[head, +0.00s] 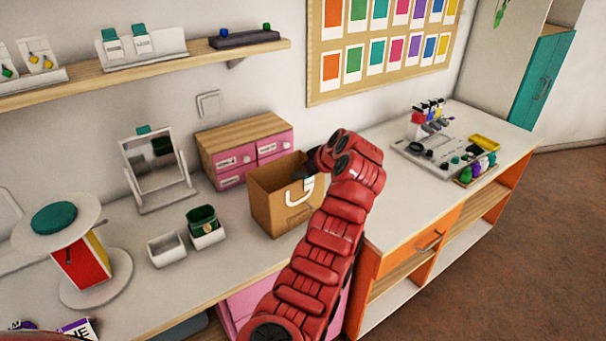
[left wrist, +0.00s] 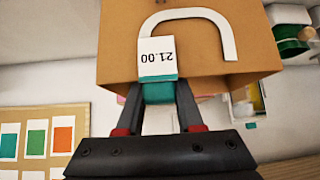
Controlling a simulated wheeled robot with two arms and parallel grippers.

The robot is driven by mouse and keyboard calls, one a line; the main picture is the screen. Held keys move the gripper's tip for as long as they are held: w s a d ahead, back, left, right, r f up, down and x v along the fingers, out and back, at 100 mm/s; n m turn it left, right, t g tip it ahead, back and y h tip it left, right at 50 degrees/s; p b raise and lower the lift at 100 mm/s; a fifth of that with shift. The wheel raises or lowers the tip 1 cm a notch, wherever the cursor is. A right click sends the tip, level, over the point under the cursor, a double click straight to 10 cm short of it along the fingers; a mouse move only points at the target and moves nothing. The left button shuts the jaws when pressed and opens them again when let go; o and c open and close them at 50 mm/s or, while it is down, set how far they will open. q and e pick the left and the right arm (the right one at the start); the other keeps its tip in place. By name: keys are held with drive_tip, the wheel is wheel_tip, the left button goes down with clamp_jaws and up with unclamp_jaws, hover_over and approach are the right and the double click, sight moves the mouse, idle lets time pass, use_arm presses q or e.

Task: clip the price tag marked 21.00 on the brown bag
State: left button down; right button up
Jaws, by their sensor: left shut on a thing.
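The brown bag (head: 277,211) stands open on the counter, with a white handle (head: 299,193) on its front. In the left wrist view the bag (left wrist: 237,62) and its handle (left wrist: 190,14) appear upside down. My left gripper (left wrist: 158,108) is shut on the teal clip of the price tag (left wrist: 158,57), which reads 21.00 upside down. The tag overlaps the bag's front face by its rim and covers one end of the handle; I cannot tell whether the clip grips the rim. In the head view my left gripper (head: 308,172) is partly hidden at the bag's right side. My right gripper is not seen.
Pink drawers (head: 243,152) stand behind the bag. A mirror (head: 155,168), small white trays (head: 166,249) and a round stand (head: 82,258) are to the left. A tool tray (head: 430,154) lies on the right counter (head: 385,205), whose near part is clear.

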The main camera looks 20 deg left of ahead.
use_arm(q)
drive_tip(key=shift+c, duration=0.3)
unclamp_jaws()
idle(0.3)
idle(0.4)
wheel_tip(320, 180, up, 8)
drive_tip(key=shift+p, duration=0.45)
idle(0.5)
